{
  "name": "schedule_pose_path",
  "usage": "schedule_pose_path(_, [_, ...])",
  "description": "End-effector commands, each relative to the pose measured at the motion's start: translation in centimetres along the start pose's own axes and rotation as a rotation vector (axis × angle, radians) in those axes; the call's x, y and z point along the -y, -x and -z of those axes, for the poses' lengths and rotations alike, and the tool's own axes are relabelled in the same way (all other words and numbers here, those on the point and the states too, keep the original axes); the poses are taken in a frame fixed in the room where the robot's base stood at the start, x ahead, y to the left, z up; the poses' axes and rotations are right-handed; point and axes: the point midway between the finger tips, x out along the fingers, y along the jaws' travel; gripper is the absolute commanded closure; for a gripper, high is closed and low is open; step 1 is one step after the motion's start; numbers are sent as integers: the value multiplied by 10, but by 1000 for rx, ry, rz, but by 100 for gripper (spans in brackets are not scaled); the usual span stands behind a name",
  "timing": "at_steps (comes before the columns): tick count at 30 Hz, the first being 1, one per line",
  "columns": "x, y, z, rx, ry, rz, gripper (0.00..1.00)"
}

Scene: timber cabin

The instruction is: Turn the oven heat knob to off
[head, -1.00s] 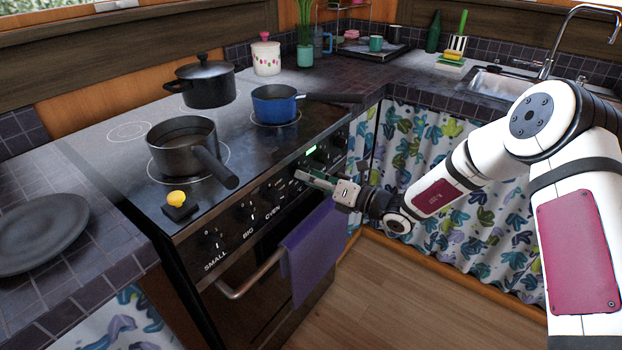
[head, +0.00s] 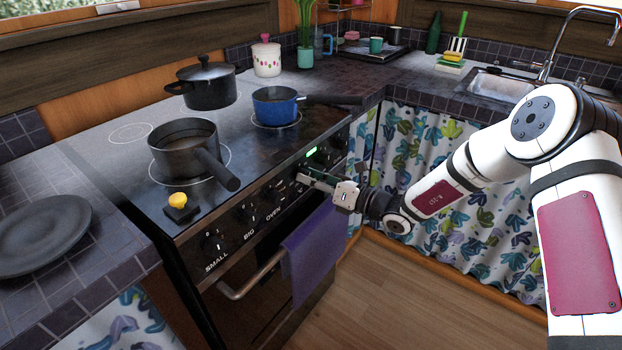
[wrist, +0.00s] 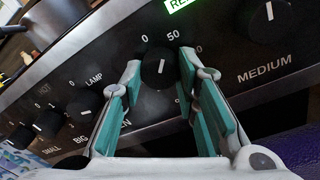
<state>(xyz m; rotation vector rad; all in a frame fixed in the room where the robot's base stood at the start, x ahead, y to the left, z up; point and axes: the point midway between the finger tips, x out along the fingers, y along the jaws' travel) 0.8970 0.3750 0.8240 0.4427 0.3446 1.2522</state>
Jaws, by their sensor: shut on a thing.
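The oven heat knob (wrist: 160,70) is round and black with a short white pointer line, below a green display. The marks 0 and 50 are printed around its upper side. My gripper (wrist: 160,66) has its two teal-padded fingers on either side of this knob and is shut on it. The pointer line runs nearly upright in the wrist view, toward the gap between 0 and 50. In the head view my gripper (head: 306,178) reaches the stove's front panel from the right, and its fingers mostly hide the knob.
Other knobs sit along the panel, including the one by MEDIUM (wrist: 268,20) and the one by LAMP (wrist: 84,104). A purple towel (head: 312,250) hangs on the oven handle (head: 250,278) below. A dark saucepan (head: 185,150) and a blue pan (head: 276,106) stand on the stovetop.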

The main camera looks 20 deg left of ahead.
Motion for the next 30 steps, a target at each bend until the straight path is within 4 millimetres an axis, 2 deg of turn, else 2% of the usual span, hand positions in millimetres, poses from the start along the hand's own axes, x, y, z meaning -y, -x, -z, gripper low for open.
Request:
schedule_pose_path(18, [0,1,-2,-26,522,23,99])
schedule_pose_path(30, [0,1,-2,-35,707,30,99])
